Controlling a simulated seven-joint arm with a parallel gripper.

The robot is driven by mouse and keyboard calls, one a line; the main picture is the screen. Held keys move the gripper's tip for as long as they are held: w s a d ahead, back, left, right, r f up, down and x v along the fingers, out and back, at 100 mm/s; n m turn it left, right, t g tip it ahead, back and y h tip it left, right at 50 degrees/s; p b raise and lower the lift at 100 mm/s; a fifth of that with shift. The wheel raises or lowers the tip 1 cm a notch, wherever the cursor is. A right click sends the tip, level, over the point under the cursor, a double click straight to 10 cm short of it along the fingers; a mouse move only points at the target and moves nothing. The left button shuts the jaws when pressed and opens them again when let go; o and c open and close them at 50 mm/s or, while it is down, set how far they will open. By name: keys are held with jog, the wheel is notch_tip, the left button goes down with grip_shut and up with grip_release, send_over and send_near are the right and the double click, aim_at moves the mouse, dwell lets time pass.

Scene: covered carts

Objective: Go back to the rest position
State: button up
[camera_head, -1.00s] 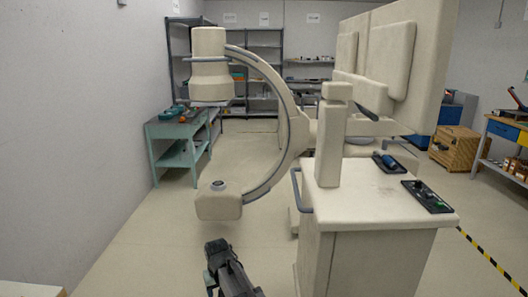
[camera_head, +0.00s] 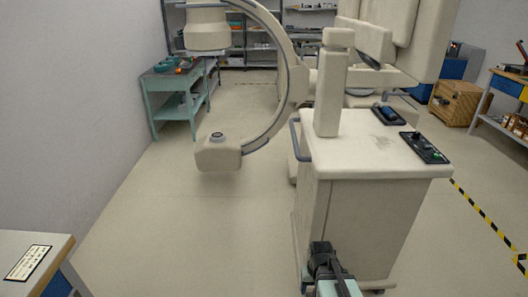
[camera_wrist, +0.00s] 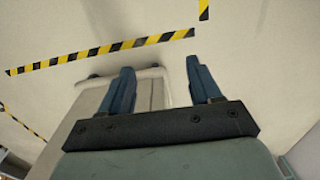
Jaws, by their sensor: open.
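My gripper (camera_wrist: 160,85) shows in the wrist view with its two blue-grey fingers apart and nothing between them. In the head view my arm's dark end (camera_head: 325,262) is at the bottom, right of centre, in front of the lower part of the covered cart (camera_head: 370,220). The fingertips cannot be made out there. The cart is cream-coloured, with a side handle (camera_head: 299,140) and two dark trays on top, the nearer one (camera_head: 424,148) at the right edge.
A cream C-shaped machine (camera_head: 218,152) stands behind the cart. A teal table (camera_head: 175,85) is by the left wall. A table corner with a label (camera_head: 28,262) is at the lower left. Yellow-black floor tape (camera_head: 490,228) runs at the right. Floor in the left middle is clear.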

jog(key=s+f+g, duration=0.3)
jog(key=s+f, duration=0.7)
jog(key=s, duration=0.4)
jog(key=s+f+g, duration=0.3)
jog(key=s+f, duration=0.7)
jog(key=s, duration=0.5)
jog(key=shift+s+g, duration=0.2)
jog(key=shift+g, duration=0.2)
jog(key=shift+a, duration=0.1)
jog(key=shift+c, duration=0.3)
